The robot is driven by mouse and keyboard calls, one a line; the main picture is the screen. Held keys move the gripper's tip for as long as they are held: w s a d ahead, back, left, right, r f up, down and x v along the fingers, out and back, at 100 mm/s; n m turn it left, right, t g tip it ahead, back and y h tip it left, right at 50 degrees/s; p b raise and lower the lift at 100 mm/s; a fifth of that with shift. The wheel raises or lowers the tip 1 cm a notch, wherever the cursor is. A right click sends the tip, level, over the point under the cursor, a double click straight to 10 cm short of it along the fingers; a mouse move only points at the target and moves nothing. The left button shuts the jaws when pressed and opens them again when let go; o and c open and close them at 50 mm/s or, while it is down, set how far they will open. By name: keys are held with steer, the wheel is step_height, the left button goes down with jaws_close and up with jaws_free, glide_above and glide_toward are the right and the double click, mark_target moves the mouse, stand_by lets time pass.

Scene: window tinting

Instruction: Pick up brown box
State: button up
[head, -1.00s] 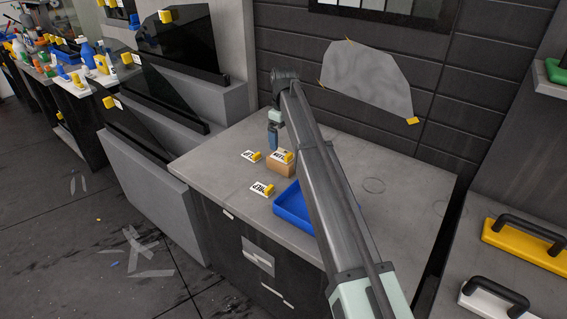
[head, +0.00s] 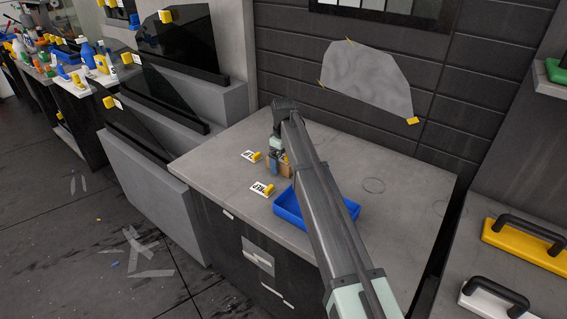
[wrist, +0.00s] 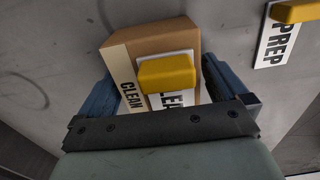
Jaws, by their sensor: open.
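The brown box (wrist: 155,40) stands on the grey counter and carries a white "CLEAN" label, with a white tag and yellow clip (wrist: 167,73) on its near side. My gripper (wrist: 165,85) is open, with one blue finger at the left of the box and the other at its right. I cannot tell whether the fingers touch it. In the head view the brown box (head: 288,170) is partly hidden behind my gripper (head: 275,167), which is low over the counter.
A blue tray (head: 290,209) sits close in front of the box, partly behind my arm. Two white tags with yellow clips lie on the counter, one (head: 250,155) left of the box and one (head: 262,189) near the tray. The counter's back right is clear.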

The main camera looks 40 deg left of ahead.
steer(key=shift+c, duration=0.5)
steer(key=c, duration=0.9)
steer(key=shift+o, duration=0.2)
steer(key=shift+r, duration=0.15)
